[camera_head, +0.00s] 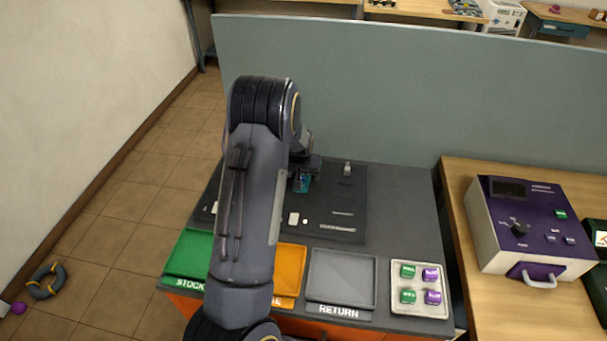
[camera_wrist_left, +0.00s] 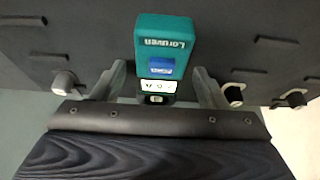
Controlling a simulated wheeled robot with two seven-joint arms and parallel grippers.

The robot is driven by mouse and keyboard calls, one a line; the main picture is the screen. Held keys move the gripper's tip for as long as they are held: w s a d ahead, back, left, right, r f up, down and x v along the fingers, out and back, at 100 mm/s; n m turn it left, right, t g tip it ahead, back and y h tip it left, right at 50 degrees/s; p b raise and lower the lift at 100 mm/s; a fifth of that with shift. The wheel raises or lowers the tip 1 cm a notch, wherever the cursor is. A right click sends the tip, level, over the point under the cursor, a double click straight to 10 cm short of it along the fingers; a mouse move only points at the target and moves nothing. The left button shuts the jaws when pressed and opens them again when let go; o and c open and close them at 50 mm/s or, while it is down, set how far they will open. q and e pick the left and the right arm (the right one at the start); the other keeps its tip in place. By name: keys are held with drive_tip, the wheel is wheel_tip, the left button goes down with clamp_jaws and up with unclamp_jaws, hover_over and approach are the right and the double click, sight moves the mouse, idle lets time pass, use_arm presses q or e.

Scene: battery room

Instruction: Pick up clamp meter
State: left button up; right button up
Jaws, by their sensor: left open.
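In the left wrist view my left gripper (camera_wrist_left: 159,75) is open, with one finger on each side of the meter's lower part. Gaps show between the fingers and the meter. My right gripper is not in view.
The dark mat (camera_head: 350,215) also holds small light items. Along the table's front are a green tray (camera_head: 187,254), an orange tray (camera_head: 291,268), a grey "RETURN" tray (camera_head: 342,277) and a tray of cubes (camera_head: 420,308). A grey-blue partition (camera_head: 380,105) stands behind.

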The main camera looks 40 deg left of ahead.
use_arm(q)
drive_tip(key=shift+c, duration=0.2)
drive_tip(key=c, duration=1.2)
drive_tip(key=shift+w, duration=0.1)
